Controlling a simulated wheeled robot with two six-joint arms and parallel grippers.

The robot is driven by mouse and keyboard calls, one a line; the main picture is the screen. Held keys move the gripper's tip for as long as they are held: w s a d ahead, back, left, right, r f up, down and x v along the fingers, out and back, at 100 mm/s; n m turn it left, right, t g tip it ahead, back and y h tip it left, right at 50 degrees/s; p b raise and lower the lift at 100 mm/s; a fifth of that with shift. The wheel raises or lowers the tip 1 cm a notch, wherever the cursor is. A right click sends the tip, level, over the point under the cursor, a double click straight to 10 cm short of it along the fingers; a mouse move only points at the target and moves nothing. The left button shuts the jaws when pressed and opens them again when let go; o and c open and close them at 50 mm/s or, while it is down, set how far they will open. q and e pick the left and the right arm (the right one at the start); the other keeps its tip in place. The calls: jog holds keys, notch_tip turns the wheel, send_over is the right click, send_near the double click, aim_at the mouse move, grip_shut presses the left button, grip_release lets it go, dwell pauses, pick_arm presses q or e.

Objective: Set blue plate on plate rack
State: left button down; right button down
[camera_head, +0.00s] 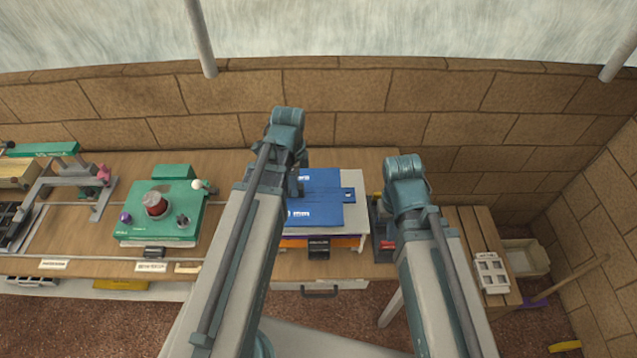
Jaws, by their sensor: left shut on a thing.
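A flat blue plate (317,213) with white lettering and a small tab on its right side lies over a stack of pale, purple and orange-edged sheets. A second blue surface with lettering shows just behind its seam; I cannot tell if it is a separate plate. My left gripper (298,187) is mostly hidden by its own arm; its dark tip is at the left part of the blue plate, shut on it. My right gripper is hidden behind its own arm, right of the stack. I cannot clearly make out a plate rack; a black clip-like piece (319,248) stands at the stack's front.
A grey frame (70,185) stands farther left. A slatted stand (480,240) with a white tray (491,272) is at the right. A stone wall closes the back.

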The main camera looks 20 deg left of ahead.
aim_at(318, 183)
pick_arm(q)
jog(key=w+d, duration=0.4)
jog(key=w, duration=0.1)
jog(key=shift+w+d+f, duration=0.2)
jog(key=shift+d+f, duration=0.05)
jog(key=shift+f, duration=0.05)
jog(key=shift+w+d+f+b, duration=0.1)
jog(key=shift+w+d+b, duration=0.25)
jog(key=shift+w, duration=0.1)
jog(key=f+b, duration=0.3)
jog(key=shift+s+a+f, duration=0.1)
jog(key=shift+s+f, duration=0.1)
jog(key=shift+f, duration=0.05)
jog(key=shift+f+b, duration=0.15)
jog(key=shift+b, duration=0.2)
jog(key=c, duration=0.6)
grip_release()
notch_tip(318, 183, up, 12)
jog(key=p, duration=1.2)
jog(key=shift+r, duration=0.25)
